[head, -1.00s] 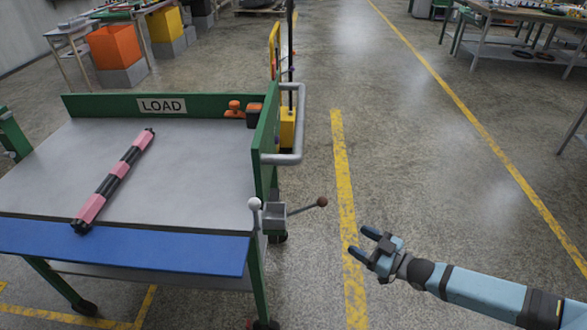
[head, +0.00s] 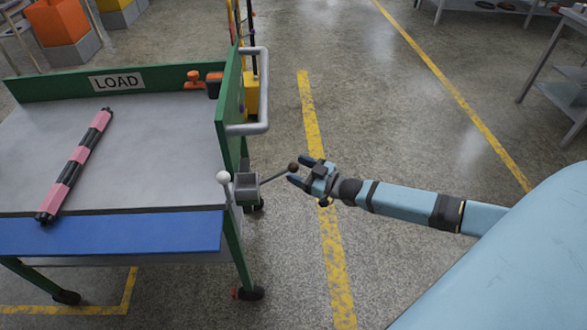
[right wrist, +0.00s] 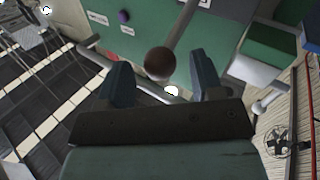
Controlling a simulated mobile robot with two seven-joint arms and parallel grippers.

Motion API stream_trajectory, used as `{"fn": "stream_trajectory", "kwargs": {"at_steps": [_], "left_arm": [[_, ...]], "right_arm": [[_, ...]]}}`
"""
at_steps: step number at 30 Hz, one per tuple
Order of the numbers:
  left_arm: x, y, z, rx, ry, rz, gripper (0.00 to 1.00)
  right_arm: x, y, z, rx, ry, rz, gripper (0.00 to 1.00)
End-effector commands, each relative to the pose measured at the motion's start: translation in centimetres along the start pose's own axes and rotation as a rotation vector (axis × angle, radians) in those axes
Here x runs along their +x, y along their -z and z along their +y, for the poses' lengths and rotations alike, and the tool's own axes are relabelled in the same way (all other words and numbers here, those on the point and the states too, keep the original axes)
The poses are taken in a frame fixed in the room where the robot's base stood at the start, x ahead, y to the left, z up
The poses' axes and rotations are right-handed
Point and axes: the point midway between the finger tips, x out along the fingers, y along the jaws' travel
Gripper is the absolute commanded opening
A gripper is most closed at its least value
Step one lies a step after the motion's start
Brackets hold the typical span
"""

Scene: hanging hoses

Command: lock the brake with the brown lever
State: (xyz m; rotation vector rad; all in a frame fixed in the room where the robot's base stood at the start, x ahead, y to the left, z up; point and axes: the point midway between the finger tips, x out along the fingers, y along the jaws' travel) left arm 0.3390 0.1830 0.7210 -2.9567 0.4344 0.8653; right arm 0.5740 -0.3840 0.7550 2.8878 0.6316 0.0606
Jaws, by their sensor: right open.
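The brown lever's round knob (head: 293,167) sits at the end of a thin grey rod that slants up and to the right from a grey box (head: 246,184) on the cart's right side. A second lever with a white knob (head: 223,177) stands upright beside that box. My right gripper (head: 300,170) is open, with its fingertips at the brown knob. In the right wrist view the brown knob (right wrist: 159,63) shows between and just beyond the two open fingers (right wrist: 162,85). I cannot tell whether they touch it. My left gripper is not in view.
The green cart (head: 233,115) has a LOAD sign and a grey handle (head: 265,95). A blue strip (head: 110,235) runs along the front edge. Open floor with yellow lines lies to the right.

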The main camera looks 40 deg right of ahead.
Motion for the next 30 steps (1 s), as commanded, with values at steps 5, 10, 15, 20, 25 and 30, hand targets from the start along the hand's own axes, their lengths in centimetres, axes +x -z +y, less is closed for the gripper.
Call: {"fn": "stream_trajectory", "kwargs": {"at_steps": [5, 10, 15, 20, 25, 30], "left_arm": [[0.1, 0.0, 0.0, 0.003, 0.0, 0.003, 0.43], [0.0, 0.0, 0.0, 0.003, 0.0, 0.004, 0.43], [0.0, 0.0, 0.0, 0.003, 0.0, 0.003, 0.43], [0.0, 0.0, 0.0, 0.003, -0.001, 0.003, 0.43], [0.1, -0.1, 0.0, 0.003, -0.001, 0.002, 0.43], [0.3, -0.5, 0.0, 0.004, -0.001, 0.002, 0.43]], "right_arm": [[1.7, 0.0, 0.0, 0.0, 0.0, 0.001, 0.6], [2.1, 0.0, 0.0, 0.0, 0.0, 0.0, 0.6], [2.1, 0.0, 0.0, 0.001, 0.0, -0.001, 0.6], [2.0, 0.0, 0.0, 0.0, 0.0, -0.001, 0.26], [2.1, 0.0, 0.2, -0.001, -0.003, 0.0, 0.02], [1.9, -0.4, 0.3, 0.008, -0.007, 0.015, 0.01]]}}
